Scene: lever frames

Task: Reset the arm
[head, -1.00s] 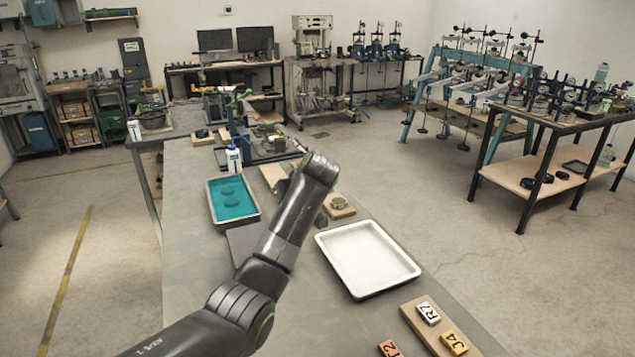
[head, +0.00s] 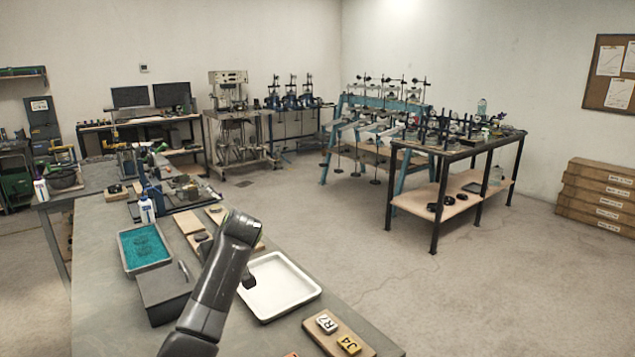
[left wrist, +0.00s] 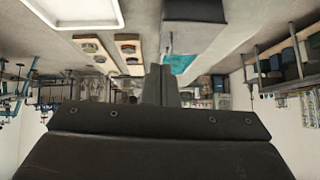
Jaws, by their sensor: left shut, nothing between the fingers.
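My left arm comes up from the bottom of the head view and bends at the wrist above the table. That view is upside down, with the table at the top. I cannot tell how far the fingertips are above the tray. My right gripper is in neither view.
A dark lidded box (head: 163,287) and a teal-filled tray (head: 163,266) stand left of the arm. A board with lettered blocks (head: 325,340) lies at the front right. Open floor lies to the right, before the black-framed table (head: 434,205).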

